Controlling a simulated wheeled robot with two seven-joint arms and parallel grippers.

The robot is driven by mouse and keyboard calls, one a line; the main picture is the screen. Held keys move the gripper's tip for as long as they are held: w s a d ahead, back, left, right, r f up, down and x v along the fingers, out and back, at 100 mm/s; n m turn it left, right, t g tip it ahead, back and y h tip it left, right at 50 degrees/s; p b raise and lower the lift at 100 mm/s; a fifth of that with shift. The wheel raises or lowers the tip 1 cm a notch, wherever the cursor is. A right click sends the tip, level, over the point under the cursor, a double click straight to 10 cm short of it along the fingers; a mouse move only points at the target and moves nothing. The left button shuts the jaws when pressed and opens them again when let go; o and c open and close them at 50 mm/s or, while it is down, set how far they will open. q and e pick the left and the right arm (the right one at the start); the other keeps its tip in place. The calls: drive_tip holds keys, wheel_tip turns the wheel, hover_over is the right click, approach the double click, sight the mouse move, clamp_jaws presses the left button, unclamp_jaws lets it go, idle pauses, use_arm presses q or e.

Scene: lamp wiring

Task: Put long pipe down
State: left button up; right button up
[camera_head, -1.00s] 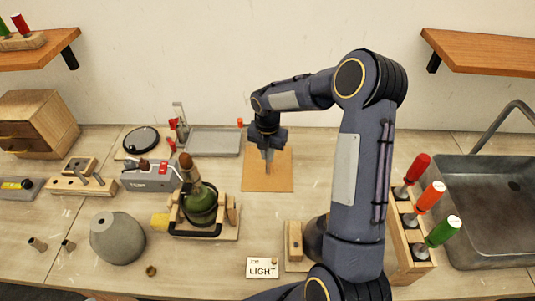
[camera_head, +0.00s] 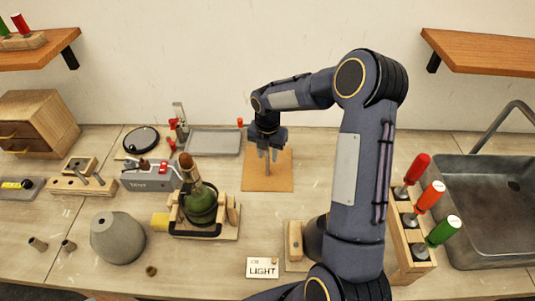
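My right gripper (camera_head: 268,154) is over the tan board (camera_head: 280,182) at the back middle of the table. Its two fingers are spread, with a gap on either side of a thin grey pipe (camera_head: 267,168). The pipe looks upright between and below the fingertips, with its lower end at the board. Its upper part is partly hidden by the gripper. My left gripper is not in view.
A grey tray (camera_head: 214,142) lies left of the board. A green vase (camera_head: 200,206) sits in a wooden cradle in front of it. A grey lamp shade (camera_head: 117,238), a LIGHT card (camera_head: 262,268) and a screwdriver rack (camera_head: 402,240) stand nearer. A sink (camera_head: 490,205) is at right.

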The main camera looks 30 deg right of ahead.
wheel_tip(320, 180, up, 12)
drive_tip(key=shift+f, duration=0.25)
drive_tip(key=s+a+r+m+t+y, duration=0.1)
drive_tip(key=s+a+r+m, duration=0.1)
drive_tip(key=s+r+m, duration=0.35)
drive_tip(key=s+a+r+m+t, duration=0.1)
drive_tip(key=s+a+r+m, duration=0.1)
drive_tip(key=s+m, duration=0.55)
drive_tip(key=s+a+f+m+t+y, duration=0.1)
drive_tip(key=s+a+m, duration=0.2)
drive_tip(key=s+m, duration=0.4)
drive_tip(key=s+a+f+m+t+y, duration=0.1)
drive_tip(key=s+a+m+t, duration=0.1)
drive_tip(key=s+m, duration=0.5)
drive_tip(key=shift+s+a+f+t+y, duration=0.2)
drive_tip(key=shift+a+f+t+y, duration=0.15)
drive_tip(key=shift+a, duration=0.45)
drive_tip(key=shift+s, duration=0.1)
